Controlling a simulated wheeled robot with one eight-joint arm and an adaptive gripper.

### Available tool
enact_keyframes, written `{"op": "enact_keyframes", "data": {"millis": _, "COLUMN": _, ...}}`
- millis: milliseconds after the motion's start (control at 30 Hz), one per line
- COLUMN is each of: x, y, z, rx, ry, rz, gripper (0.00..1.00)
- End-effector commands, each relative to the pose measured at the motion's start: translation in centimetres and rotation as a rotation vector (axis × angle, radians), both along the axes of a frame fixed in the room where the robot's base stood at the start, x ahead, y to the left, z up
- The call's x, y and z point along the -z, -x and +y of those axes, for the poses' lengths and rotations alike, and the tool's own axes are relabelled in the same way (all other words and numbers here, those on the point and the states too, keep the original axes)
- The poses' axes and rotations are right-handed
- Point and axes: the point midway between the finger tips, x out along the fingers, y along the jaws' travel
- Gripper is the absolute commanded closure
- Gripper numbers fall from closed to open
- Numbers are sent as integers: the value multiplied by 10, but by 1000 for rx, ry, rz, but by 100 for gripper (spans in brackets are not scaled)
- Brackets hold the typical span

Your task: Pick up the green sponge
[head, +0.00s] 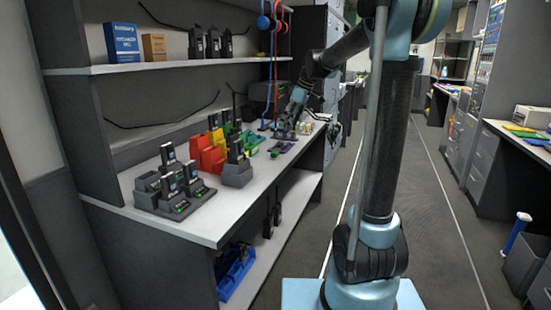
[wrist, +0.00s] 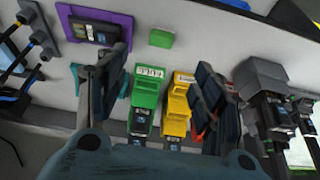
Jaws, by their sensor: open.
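The green sponge (wrist: 162,38) is a small flat green block lying on the white counter, near the top middle of the wrist view. In the head view I cannot clearly tell it from other green things by my gripper. My gripper (wrist: 162,72) is open and empty, with one finger on each side of the wrist picture. The sponge lies beyond the fingertips in the wrist view, between their lines and apart from them. In the head view my gripper (head: 287,132) is low over the far part of the counter.
A purple tray (wrist: 124,22) holding a dark device is left of the sponge. Green (wrist: 146,92) and yellow (wrist: 178,103) holders with devices stand below it, between the fingers. Grey chargers (wrist: 262,82) stand at right. The shelf (head: 180,67) overhangs the counter (head: 232,205).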

Motion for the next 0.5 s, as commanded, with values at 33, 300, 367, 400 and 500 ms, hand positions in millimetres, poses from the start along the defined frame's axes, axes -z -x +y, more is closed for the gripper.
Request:
{"op": "enact_keyframes", "data": {"millis": 33, "x": 9, "y": -1, "z": 3, "rx": -1, "ry": 0, "rz": 0, "gripper": 38}}
{"op": "enact_keyframes", "data": {"millis": 300, "x": 53, "y": -7, "z": 21, "rx": 0, "ry": 0, "rz": 0, "gripper": 38}}
{"op": "enact_keyframes", "data": {"millis": 367, "x": 63, "y": -9, "z": 24, "rx": 0, "ry": 0, "rz": 0, "gripper": 38}}
{"op": "enact_keyframes", "data": {"millis": 400, "x": 69, "y": -10, "z": 27, "rx": 0, "ry": 0, "rz": 0, "gripper": 38}}
{"op": "enact_keyframes", "data": {"millis": 500, "x": 82, "y": -12, "z": 32, "rx": 0, "ry": 0, "rz": 0, "gripper": 38}}
